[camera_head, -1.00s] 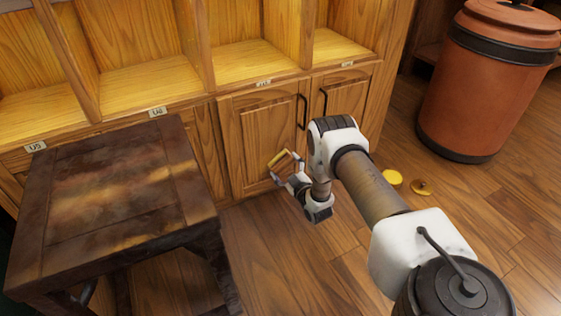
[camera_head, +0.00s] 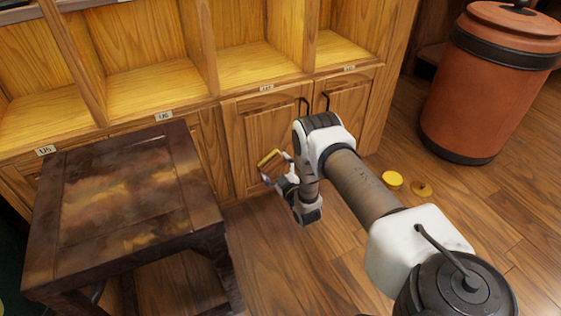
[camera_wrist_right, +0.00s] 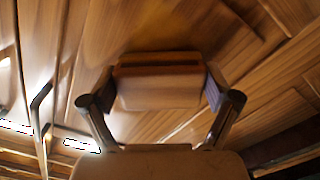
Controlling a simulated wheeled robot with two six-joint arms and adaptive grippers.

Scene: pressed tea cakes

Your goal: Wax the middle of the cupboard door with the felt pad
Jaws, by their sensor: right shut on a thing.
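The cupboard door (camera_head: 250,122) is a wooden panel door below the open shelves, with a dark handle at its upper right. My right gripper (camera_head: 275,166) is in front of its lower middle, shut on the felt pad (camera_head: 267,157), a small block with a yellowish-brown face. In the right wrist view the felt pad (camera_wrist_right: 160,82) sits between the two fingers, with the wooden door behind it. I cannot tell whether the pad touches the door. My left gripper is not in view.
A dark wooden table (camera_head: 125,195) stands at the left, close to the cupboard. A yellow tin (camera_head: 392,180) and a round lid-like piece (camera_head: 421,188) lie on the floor right of my arm. A big reddish-brown barrel (camera_head: 480,95) stands at the right.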

